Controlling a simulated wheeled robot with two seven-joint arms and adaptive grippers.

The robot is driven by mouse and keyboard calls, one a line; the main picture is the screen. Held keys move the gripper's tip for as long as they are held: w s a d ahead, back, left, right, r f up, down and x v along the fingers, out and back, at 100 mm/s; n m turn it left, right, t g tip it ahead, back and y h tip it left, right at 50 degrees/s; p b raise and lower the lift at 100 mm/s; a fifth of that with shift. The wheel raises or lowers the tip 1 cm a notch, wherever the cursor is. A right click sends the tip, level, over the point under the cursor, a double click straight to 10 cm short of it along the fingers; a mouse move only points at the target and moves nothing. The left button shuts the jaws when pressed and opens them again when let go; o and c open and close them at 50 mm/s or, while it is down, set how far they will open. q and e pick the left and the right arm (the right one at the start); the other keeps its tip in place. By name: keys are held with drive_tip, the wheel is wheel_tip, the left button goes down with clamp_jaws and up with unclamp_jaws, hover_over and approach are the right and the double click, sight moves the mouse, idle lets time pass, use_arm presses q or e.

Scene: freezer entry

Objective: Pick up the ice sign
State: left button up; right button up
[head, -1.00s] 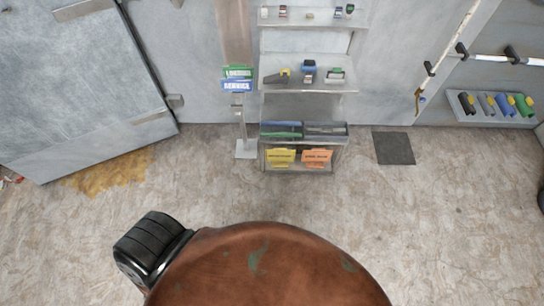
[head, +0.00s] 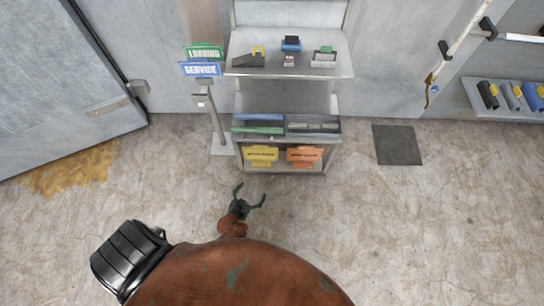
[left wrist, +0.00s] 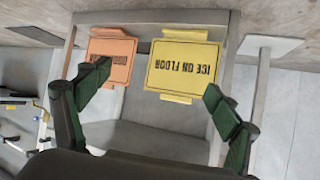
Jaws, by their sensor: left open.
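The ice sign is a yellow plate (head: 261,155) on the low front of the metal shelf unit in the head view. In the left wrist view the same ice sign (left wrist: 183,67) shows upside down and reads "ICE ON FLOOR". My left gripper (head: 250,194) is open and empty, in front of and below the ice sign in the head view. Its two green-padded fingers (left wrist: 157,88) stand spread wide in the left wrist view, with the sign beyond and between them. My right gripper is not in view.
An orange sign (head: 304,155) hangs right beside the yellow one. The shelf unit (head: 288,98) holds trays and small devices above. A post with green and blue signs (head: 202,68) stands at its left. A dark floor mat (head: 397,145) lies to the right; open floor surrounds it.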

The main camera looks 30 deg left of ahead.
use_arm(q)
drive_tip(key=w+a+n+t+y+b, duration=0.2)
drive_tip(key=w+a+t+y+b, duration=0.15)
drive_tip(key=w+b, duration=0.6)
drive_tip(key=n+y+b, duration=0.3)
drive_tip(key=y+b, duration=0.1)
approach(260, 147)
drive_tip(key=w+f, duration=0.1)
drive_tip(key=w, duration=0.1)
drive_tip(key=shift+w+a+r, duration=0.1)
drive_tip(key=shift+w+a, duration=0.85)
drive_tip(key=shift+a, duration=0.05)
drive_tip(key=shift+w+a+b, duration=0.3)
drive_tip(key=shift+w+a, duration=0.05)
drive_tip(key=shift+w, duration=0.15)
drive_tip(key=b+x, duration=0.2)
drive_tip(key=x, duration=0.2)
drive_tip(key=shift+w+a, duration=0.1)
drive_tip(key=shift+a, duration=0.15)
drive_tip(key=shift+w+a+r, duration=0.1)
drive_tip(key=shift+w+a, duration=0.05)
drive_tip(key=shift+w, duration=0.2)
drive_tip(key=shift+r, duration=0.1)
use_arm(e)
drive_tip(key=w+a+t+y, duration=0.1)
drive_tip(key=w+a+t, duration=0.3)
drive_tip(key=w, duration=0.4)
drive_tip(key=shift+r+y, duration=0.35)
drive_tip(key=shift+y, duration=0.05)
